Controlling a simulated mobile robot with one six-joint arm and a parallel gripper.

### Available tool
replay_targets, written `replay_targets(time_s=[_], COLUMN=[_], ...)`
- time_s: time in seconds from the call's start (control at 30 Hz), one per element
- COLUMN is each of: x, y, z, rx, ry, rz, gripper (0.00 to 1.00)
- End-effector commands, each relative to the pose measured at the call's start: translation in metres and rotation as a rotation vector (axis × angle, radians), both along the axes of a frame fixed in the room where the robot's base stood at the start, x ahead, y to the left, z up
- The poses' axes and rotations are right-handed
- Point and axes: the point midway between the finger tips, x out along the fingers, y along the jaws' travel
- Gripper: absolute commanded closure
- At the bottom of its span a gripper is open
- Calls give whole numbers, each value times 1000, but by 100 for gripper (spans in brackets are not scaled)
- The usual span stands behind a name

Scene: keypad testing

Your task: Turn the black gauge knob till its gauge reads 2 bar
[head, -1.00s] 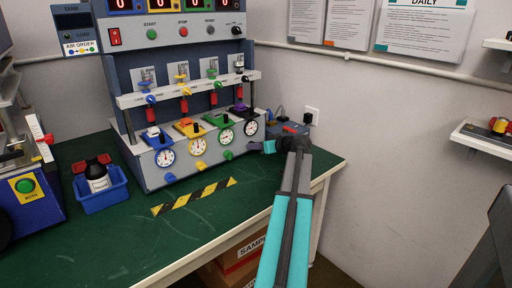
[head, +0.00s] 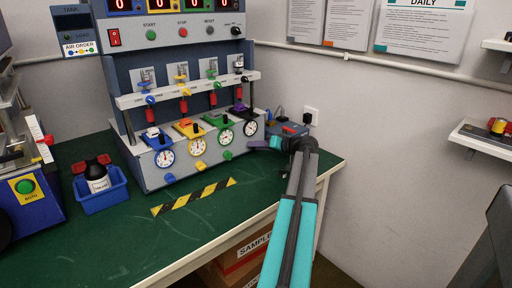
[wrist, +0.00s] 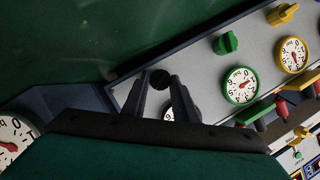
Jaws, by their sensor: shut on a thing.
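The black gauge knob (wrist: 160,79) shows in the wrist view between the fingertips of my gripper (wrist: 159,84), which is shut on it. Its white gauge (wrist: 168,114) is mostly hidden behind a finger in that view. In the head view this black-rimmed gauge (head: 250,128) is the rightmost of the row, and its needle is too small to read. There my gripper (head: 256,144) reaches the panel's lower right from the right side and hides the knob.
The green gauge (wrist: 241,85) and green knob (wrist: 226,43) are the neighbours, with the yellow gauge (wrist: 291,55) and yellow knob (wrist: 283,13) beyond. Another white dial (wrist: 10,140) is cut off at the wrist view's left. The green table (head: 110,235) is clear in front.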

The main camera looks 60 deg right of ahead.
Motion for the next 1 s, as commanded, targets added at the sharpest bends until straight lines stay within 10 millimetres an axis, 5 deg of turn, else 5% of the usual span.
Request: replay_targets(time_s=[0.27, 0.3, 0.4, 1.0], x=[1, 1, 0, -19], y=[0, 0, 0, 1], z=[0, 0, 0, 7], rx=[0, 0, 0, -2], ry=[-1, -1, -1, 0], rz=[1, 1, 0, -2], gripper=[96, 67, 55, 55])
